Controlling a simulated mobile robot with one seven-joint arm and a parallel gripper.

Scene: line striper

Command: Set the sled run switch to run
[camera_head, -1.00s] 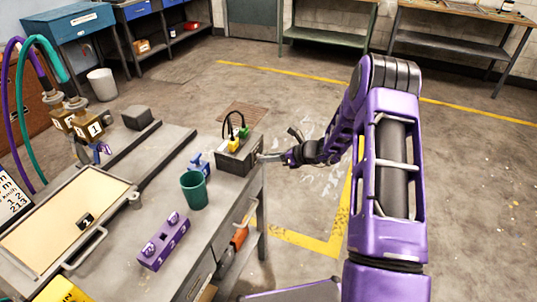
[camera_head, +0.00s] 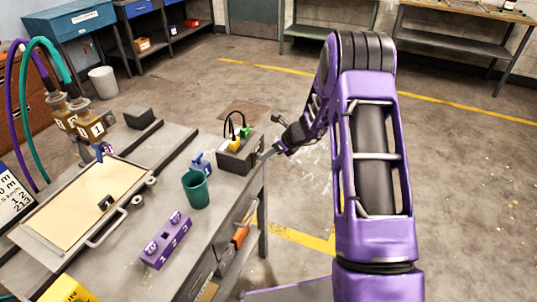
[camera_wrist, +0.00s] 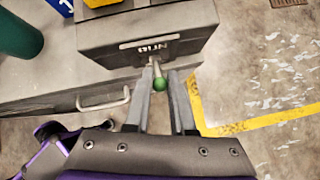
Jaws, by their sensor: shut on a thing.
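The sled run switch is a lever with a green knob (camera_wrist: 160,85) on the face of a grey box (camera_wrist: 150,32). Upside-down lettering is on the plate above the lever. In the head view the box (camera_head: 234,163) stands at the bench's right edge, and the lever is too small to make out. My gripper (camera_wrist: 161,88) is shut on the lever, with one finger on each side of it just by the knob. In the head view my gripper (camera_head: 268,153) is at the box's right side. The sled (camera_head: 78,205), a framed tan panel, lies on the bench at left.
A green cup (camera_head: 196,190), a blue clamp-like piece (camera_head: 201,162) and a purple numbered block (camera_head: 166,240) stand on the bench. Two hose-fed nozzle units (camera_head: 92,127) are at the far left. The floor right of the bench is open.

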